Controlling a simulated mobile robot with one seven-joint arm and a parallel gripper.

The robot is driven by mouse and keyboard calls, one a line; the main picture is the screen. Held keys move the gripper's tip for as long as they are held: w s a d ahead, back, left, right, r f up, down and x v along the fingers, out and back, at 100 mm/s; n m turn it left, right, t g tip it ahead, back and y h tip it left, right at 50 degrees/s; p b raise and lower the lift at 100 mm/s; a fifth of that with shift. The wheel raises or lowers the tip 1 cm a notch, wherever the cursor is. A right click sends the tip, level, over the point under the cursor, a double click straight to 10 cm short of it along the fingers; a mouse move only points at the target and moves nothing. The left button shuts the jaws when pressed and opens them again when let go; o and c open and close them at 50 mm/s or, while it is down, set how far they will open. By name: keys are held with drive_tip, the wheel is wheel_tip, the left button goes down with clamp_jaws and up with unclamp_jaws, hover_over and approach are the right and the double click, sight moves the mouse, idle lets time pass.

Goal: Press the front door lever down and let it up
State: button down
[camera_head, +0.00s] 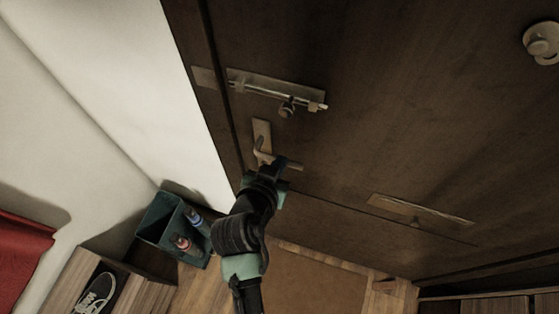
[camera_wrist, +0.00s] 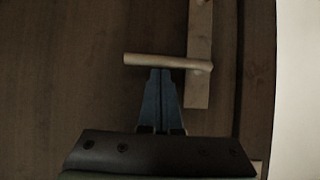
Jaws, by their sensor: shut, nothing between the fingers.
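The front door (camera_head: 350,100) is dark brown wood and fills much of the head view. Its lever (camera_wrist: 150,60) is a pale bar that sticks out from a narrow upright plate (camera_wrist: 199,40); in the head view the lever (camera_head: 293,167) shows near the door's left edge, below a bolt. My gripper (camera_wrist: 160,72) is shut and empty. Its blue fingertips are at the lower edge of the lever in the wrist view; whether they touch it I cannot tell. In the head view my gripper (camera_head: 278,163) overlaps part of the lever.
A sliding bolt (camera_head: 280,90) is above the lever, and a letter plate (camera_head: 420,212) is to its right. A round knob (camera_head: 541,40) is at top right. A dark bin (camera_head: 158,222) with cans stands at the lower left, near a shoe (camera_head: 97,294).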

drive_tip(key=shift+d+f+y, duration=0.1)
drive_tip(key=shift+f+y, duration=0.15)
drive_tip(key=shift+y, duration=0.05)
drive_tip(key=shift+s+f+m+b, duration=0.1)
drive_tip(key=shift+f+m+b, duration=0.05)
drive_tip(key=shift+m+b, duration=0.2)
drive_tip(key=f+y+b, duration=0.1)
drive_tip(key=f+m+y+b, duration=0.1)
drive_tip(key=f+m+t+b, duration=0.1)
drive_tip(key=shift+s+d+f+y+b, duration=0.15)
drive_tip(key=shift+d+f+y+b, duration=0.15)
drive_tip(key=shift+y, duration=0.1)
idle(0.3)
idle(0.4)
